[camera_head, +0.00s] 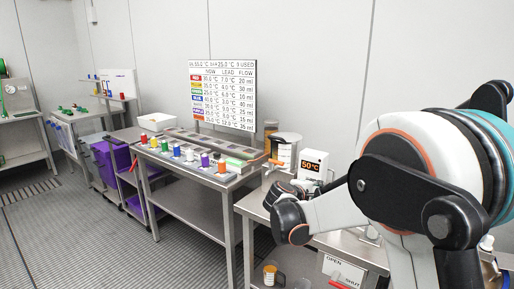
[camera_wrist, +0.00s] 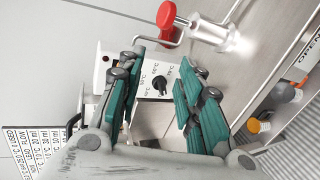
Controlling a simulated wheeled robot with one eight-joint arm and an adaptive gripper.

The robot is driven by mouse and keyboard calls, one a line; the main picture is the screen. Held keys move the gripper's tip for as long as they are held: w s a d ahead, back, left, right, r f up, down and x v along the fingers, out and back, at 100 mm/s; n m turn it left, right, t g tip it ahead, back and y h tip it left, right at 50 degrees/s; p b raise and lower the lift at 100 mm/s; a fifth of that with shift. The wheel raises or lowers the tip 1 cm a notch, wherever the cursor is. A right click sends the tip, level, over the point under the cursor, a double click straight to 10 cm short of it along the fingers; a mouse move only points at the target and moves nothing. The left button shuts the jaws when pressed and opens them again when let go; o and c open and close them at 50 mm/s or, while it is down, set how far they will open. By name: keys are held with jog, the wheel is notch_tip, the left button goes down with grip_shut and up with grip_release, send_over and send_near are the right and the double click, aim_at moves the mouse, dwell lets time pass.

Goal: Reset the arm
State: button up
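My arm reaches in from the right in the head view and bends down over the steel bench in the middle. My gripper (camera_wrist: 166,80) shows in the wrist view with its two green-padded fingers spread apart. Nothing is held between the pads. Beyond the fingertips is a white box with a black dial (camera_wrist: 159,83). Whether the fingertips touch the box is hard to tell. In the head view the fingers are too small and covered by my wrist to make out.
A white unit reading 50 °C (camera_head: 313,166) stands beside my wrist. A red knob (camera_wrist: 166,14) is near the fingertips. A table with coloured drums (camera_head: 205,159) is to the left, under a temperature board (camera_head: 222,92). An orange-lidded jar (camera_head: 270,273) sits low.

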jog(key=s+d+r+m+g+y, duration=0.1)
jog(key=s+d+r+m+y, duration=0.15)
jog(key=s, duration=0.85)
jog(key=s+d+r+m+g+y, duration=0.1)
jog(key=s+d+r+m+g, duration=0.15)
jog(key=s, duration=0.75)
jog(key=s+a+f+m+y, duration=0.2)
jog(key=s+m, duration=0.1)
jog(key=s, duration=0.8)
jog(key=s+a+f+m+y, duration=0.2)
jog(key=s+a+m+y, duration=0.1)
jog(key=s, duration=0.8)
jog(key=shift+f+m, duration=0.25)
jog(key=shift+m, duration=0.05)
jog(key=shift+a, duration=0.1)
